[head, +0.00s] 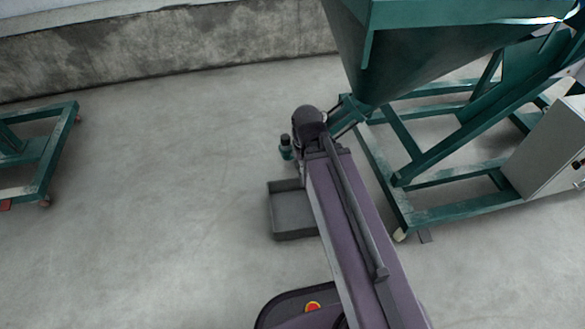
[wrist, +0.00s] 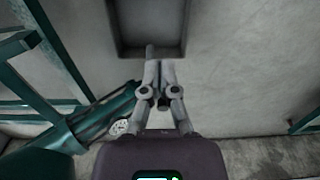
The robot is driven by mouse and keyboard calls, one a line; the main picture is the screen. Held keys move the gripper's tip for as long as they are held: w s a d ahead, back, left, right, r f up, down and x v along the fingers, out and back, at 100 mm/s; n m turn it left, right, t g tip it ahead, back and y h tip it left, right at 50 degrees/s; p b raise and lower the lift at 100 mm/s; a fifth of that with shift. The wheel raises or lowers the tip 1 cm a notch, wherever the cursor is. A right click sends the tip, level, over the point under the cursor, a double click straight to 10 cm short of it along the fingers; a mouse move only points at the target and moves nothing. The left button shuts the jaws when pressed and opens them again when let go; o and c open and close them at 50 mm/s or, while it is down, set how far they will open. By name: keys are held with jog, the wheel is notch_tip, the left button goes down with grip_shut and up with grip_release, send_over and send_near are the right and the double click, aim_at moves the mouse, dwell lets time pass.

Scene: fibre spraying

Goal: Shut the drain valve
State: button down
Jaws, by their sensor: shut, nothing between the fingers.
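The teal drain pipe (wrist: 85,125) runs diagonally from the lower left in the wrist view, passing beside and partly behind my gripper (wrist: 158,66). A round pale fitting (wrist: 120,127) shows on it. My fingers are closed together and empty. In the head view the pipe (head: 347,115) leaves the hopper (head: 395,65) at its lower tip. My arm hides the gripper and most of the valve area there.
A grey tray (head: 292,232) lies on the floor below; it also shows in the wrist view (wrist: 115,30). The teal stand (head: 405,160) and a grey box (head: 545,150) are at right. Another teal frame (head: 45,165) stands at left. Open floor lies between.

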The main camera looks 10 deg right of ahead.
jog(key=w+a+f+n+h+b, duration=0.1)
jog(key=w+a+f+n+b, duration=0.1)
jog(key=w+f+n+b, duration=0.3)
jog(key=w+a+f+n+h+b, duration=0.1)
jog(key=w+a+f+n+b, duration=0.2)
jog(key=w+f+n+b, duration=0.3)
jog(key=shift+w+a+n+h+b, duration=0.35)
jog(key=shift+w+n, duration=2.2)
jog(key=shift+n, duration=0.95)
jog(key=shift+d+f, duration=0.1)
jog(key=shift+f, duration=0.15)
jog(key=d+f+b, duration=0.6)
jog(key=f+b, duration=0.3)
jog(key=shift+d+f+b, duration=0.15)
jog(key=shift+d+b, duration=0.05)
jog(key=shift+b, duration=0.15)
jog(key=shift+a, duration=0.2)
